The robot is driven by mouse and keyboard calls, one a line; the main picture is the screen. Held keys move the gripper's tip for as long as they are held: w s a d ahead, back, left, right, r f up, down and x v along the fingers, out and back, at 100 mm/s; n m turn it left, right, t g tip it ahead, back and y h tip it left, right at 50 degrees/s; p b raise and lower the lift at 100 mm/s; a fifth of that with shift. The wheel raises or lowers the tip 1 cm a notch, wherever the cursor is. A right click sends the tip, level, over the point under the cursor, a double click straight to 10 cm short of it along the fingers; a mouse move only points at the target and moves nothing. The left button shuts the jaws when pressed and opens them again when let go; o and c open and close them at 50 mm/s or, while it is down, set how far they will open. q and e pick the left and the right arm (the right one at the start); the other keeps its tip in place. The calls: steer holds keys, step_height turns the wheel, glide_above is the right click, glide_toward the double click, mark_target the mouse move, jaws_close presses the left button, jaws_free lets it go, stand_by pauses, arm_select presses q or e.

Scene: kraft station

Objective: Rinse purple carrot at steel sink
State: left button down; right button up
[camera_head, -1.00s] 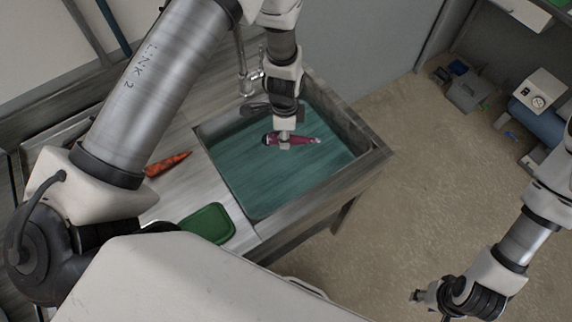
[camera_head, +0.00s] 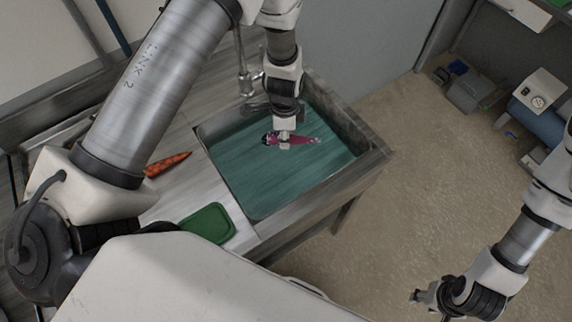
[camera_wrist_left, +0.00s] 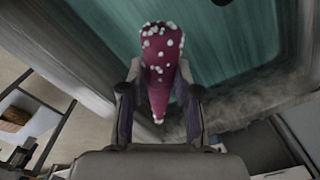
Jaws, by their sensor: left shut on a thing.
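The purple carrot (camera_head: 303,140) is held over the teal-green basin of the steel sink (camera_head: 262,216). In the left wrist view the carrot (camera_wrist_left: 160,62) has many white specks or droplets on its thick end. My left gripper (camera_head: 284,143) is shut on the carrot, with a finger on each side of it in the left wrist view (camera_wrist_left: 158,100). I cannot tell whether the carrot touches the water. The faucet (camera_head: 245,75) stands at the sink's back edge, partly behind my left arm. My right gripper (camera_head: 425,297) is away from the sink, over the floor; its jaw opening is too small to read.
An orange carrot (camera_head: 167,164) lies on the counter left of the sink. A green tray (camera_head: 208,223) sits at the counter's front, beside the basin. Boxes and a blue cylinder (camera_head: 545,124) stand at the far right.

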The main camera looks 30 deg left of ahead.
arm_select(q)
step_height(320, 180, up, 2)
steer(key=shift+r+p, duration=0.25)
steer(key=shift+p, duration=0.7)
steer(key=shift+s+r, duration=0.1)
steer(key=shift+r, duration=0.7)
steer(key=shift+f, duration=0.1)
